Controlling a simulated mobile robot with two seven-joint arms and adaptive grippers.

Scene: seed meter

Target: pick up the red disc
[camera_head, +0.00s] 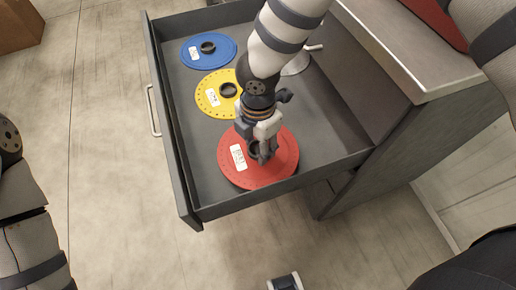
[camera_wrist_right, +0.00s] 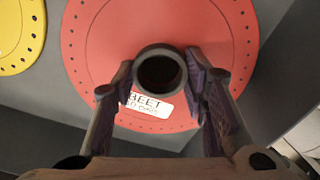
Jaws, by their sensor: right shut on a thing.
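The red disc (camera_head: 278,170) is in the near end of the open grey drawer, with a white label and a dark raised hub ring. In the right wrist view the red disc (camera_wrist_right: 110,50) fills the middle, and its label reads BEET. My right gripper (camera_head: 264,153) reaches down over it from above. Its fingers (camera_wrist_right: 168,92) are shut on the hub ring (camera_wrist_right: 160,70), one on each side. I cannot tell whether the disc is raised off the drawer floor.
A yellow disc (camera_head: 207,98) and a blue disc (camera_head: 222,47) lie further back in the drawer (camera_head: 187,205). The drawer walls stand close around the red disc. A metal-topped counter (camera_head: 385,40) is to the right.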

